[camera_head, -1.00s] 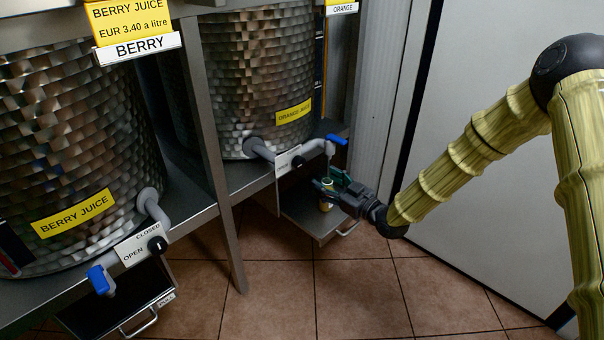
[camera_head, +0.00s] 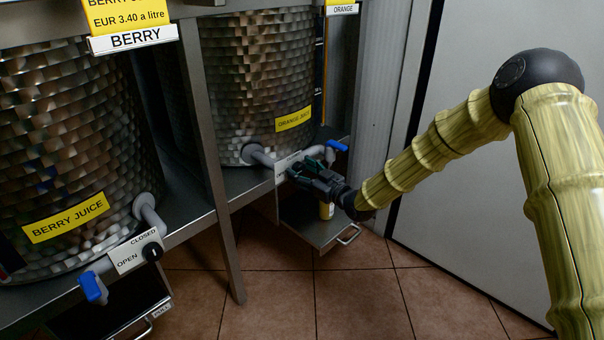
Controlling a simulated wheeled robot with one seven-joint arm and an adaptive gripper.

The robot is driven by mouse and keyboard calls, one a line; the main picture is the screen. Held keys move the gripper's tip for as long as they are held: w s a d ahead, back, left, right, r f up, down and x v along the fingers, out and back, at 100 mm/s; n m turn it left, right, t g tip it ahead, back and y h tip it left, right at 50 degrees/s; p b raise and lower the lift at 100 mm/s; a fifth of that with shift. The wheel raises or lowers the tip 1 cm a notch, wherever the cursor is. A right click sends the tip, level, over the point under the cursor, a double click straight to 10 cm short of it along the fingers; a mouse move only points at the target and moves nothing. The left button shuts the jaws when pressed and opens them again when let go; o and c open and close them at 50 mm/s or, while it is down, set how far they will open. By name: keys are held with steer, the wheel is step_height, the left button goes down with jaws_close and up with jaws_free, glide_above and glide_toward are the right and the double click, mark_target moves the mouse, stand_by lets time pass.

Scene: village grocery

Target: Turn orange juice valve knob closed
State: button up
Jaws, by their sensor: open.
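The orange juice tank (camera_head: 258,75) is a large metal-patterned barrel with a yellow label (camera_head: 293,118), left of my arm. A grey valve pipe (camera_head: 262,155) leaves its lower side and runs behind a white plate (camera_head: 285,162). The knob on this plate is hidden behind my gripper, so I cannot tell its position. A blue lever (camera_head: 337,145) sits at the pipe's outer end. My gripper (camera_head: 301,168) is open, its fingers in front of the plate. I cannot tell whether they touch the knob.
A small yellowish container (camera_head: 326,210) stands on a metal drip tray (camera_head: 315,235) below the outlet. The berry tank (camera_head: 70,130), its black knob (camera_head: 153,251) and blue lever (camera_head: 94,288) are at left. A steel post (camera_head: 215,170) stands between the tanks. The tiled floor (camera_head: 365,290) is clear.

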steer(key=c, duration=1)
steer(key=shift+c, duration=0.2)
